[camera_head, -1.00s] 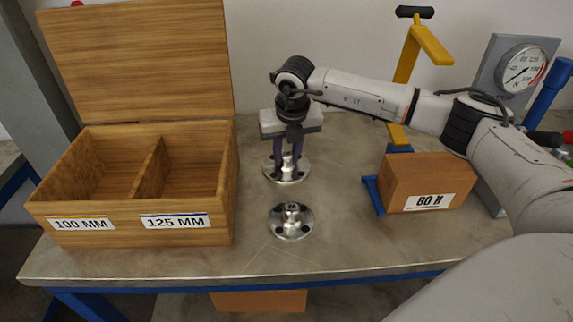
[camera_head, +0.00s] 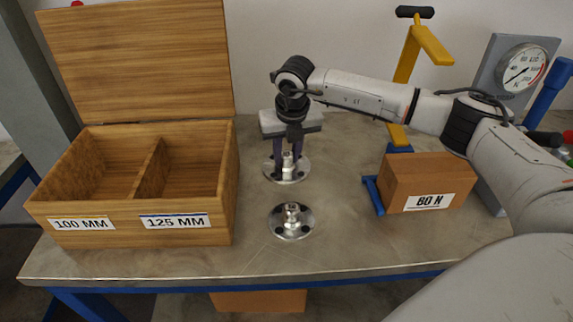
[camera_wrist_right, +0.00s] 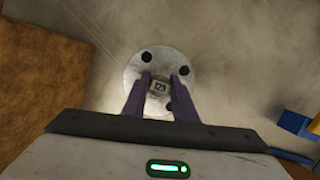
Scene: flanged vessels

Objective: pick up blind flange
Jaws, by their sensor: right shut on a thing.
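Two round metal flanges with bolt holes and a central hub lie on the workbench. The far flange (camera_head: 273,172) is under my right gripper (camera_head: 288,172), which comes down from above with its fingers shut on the hub. In the right wrist view the flange (camera_wrist_right: 133,70) shows a hub marked with a number that looks like 125, between the two fingers (camera_wrist_right: 159,92). The flange appears to rest on the bench. The near flange (camera_head: 291,222) lies free, closer to the front edge. My left gripper is not in view.
An open wooden box (camera_head: 190,240) with compartments labelled 100 MM and 125 MM stands at the left. A brown block (camera_head: 425,178) marked 80 N sits at the right, by a yellow post (camera_head: 407,60) and a dial gauge (camera_head: 521,66). The front middle of the bench (camera_head: 350,250) is clear.

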